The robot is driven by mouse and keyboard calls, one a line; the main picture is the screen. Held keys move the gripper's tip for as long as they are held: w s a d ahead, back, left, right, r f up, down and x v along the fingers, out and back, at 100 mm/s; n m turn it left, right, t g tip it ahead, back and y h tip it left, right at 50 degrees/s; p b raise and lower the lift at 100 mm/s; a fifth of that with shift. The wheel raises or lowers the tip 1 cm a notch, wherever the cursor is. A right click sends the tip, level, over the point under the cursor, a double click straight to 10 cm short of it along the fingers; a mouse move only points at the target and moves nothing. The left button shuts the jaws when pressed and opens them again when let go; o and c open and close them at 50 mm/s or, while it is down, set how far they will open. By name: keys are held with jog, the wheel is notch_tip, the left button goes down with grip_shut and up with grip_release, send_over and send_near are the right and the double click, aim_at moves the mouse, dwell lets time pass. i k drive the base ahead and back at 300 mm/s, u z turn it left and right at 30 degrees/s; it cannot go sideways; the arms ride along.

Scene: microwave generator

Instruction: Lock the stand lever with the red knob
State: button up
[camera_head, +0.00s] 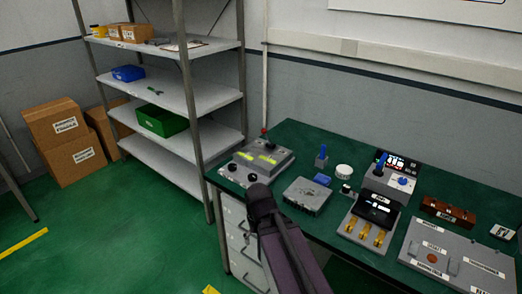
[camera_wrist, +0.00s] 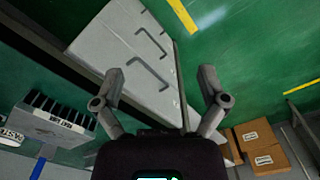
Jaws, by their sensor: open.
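The red knob (camera_head: 264,131) tops a thin lever at the back left of a grey box-shaped stand (camera_head: 277,157) with yellow-green labels. The stand sits at the left end of the green table, and round black knobs show on its front. The lever stands roughly upright; its lower part is hard to make out. My gripper (camera_wrist: 160,87) is open and empty in the wrist view, its two fingers wide apart. In the head view my dark arm reaches up in front of the table, just below the stand and apart from the red knob. The knob is not visible in the wrist view.
A grey shelf rack (camera_head: 160,97) stands left of the table. A flat grey box (camera_head: 307,195), a blue-levered device (camera_head: 321,157) and a white round part (camera_head: 343,171) lie right of the stand. A white drawer cabinet (camera_wrist: 122,45) is under the table. Cardboard boxes (camera_head: 58,135) stand on the floor.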

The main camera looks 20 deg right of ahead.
aim_at(263, 130)
jog(key=z, duration=0.2)
jog(key=i, duration=1.05)
jog(key=z, duration=0.15)
